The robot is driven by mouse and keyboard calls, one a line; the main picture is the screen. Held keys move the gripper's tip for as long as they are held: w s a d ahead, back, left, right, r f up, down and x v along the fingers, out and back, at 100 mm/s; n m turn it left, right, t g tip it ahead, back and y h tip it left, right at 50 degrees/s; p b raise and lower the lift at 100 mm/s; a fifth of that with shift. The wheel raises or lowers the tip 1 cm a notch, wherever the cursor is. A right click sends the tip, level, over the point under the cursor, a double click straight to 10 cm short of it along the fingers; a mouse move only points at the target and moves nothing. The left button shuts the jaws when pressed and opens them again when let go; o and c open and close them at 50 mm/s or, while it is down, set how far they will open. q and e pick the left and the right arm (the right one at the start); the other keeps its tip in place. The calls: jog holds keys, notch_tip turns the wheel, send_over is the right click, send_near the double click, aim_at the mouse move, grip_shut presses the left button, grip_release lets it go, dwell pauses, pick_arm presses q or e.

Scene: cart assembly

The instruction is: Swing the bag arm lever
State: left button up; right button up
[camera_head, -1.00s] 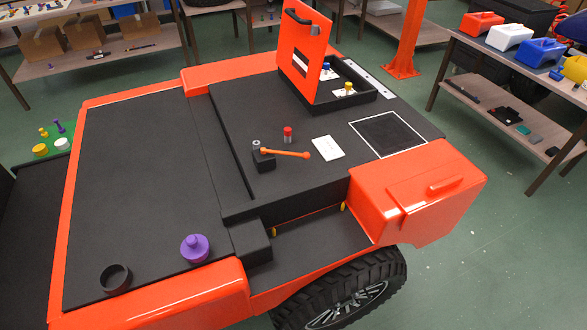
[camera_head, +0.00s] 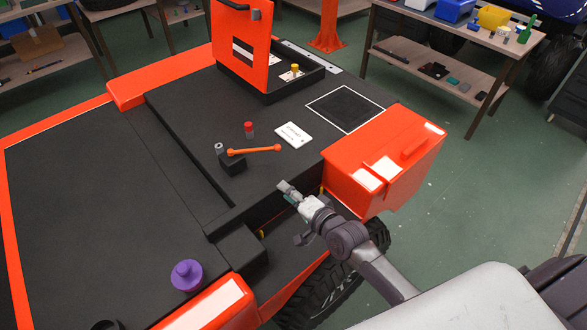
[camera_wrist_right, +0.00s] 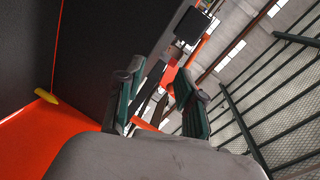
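The lever is an orange bar (camera_head: 254,151) with ball ends, mounted on a small black block (camera_head: 232,164) on the dark cart top. It points right, towards a white card. My right gripper (camera_head: 288,190) is in front of and below the lever, by the front edge of the raised deck, apart from the lever. The right wrist view shows its two green-sided fingers (camera_wrist_right: 158,92) spread with nothing held between them. Orange parts show beyond the fingers there, but I cannot tell which they are. My left gripper is not in view.
Near the lever stand a red-topped peg (camera_head: 249,130) and the white card (camera_head: 294,135). An open case with an upright orange lid (camera_head: 241,45) stands behind. An orange box (camera_head: 385,155) is right of my gripper. A purple knob (camera_head: 187,275) sits at the lower left.

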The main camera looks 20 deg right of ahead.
jog(key=w+r+m+t+b, duration=0.1)
jog(key=w, duration=0.3)
jog(key=w+d+r+m+t+b, duration=0.1)
jog(key=w+m, duration=0.1)
jog(key=w, duration=0.2)
jog(key=w+r+m+t+b, duration=0.1)
jog(key=w+b, duration=0.1)
jog(key=w, duration=0.2)
jog(key=shift+d+r+h, duration=0.2)
jog(key=shift+d+h, duration=0.1)
jog(key=shift+h, duration=0.1)
jog(key=shift+r, duration=0.1)
jog(key=shift+c, duration=1.1)
jog(key=c, duration=0.4)
jog(key=shift+c, duration=0.2)
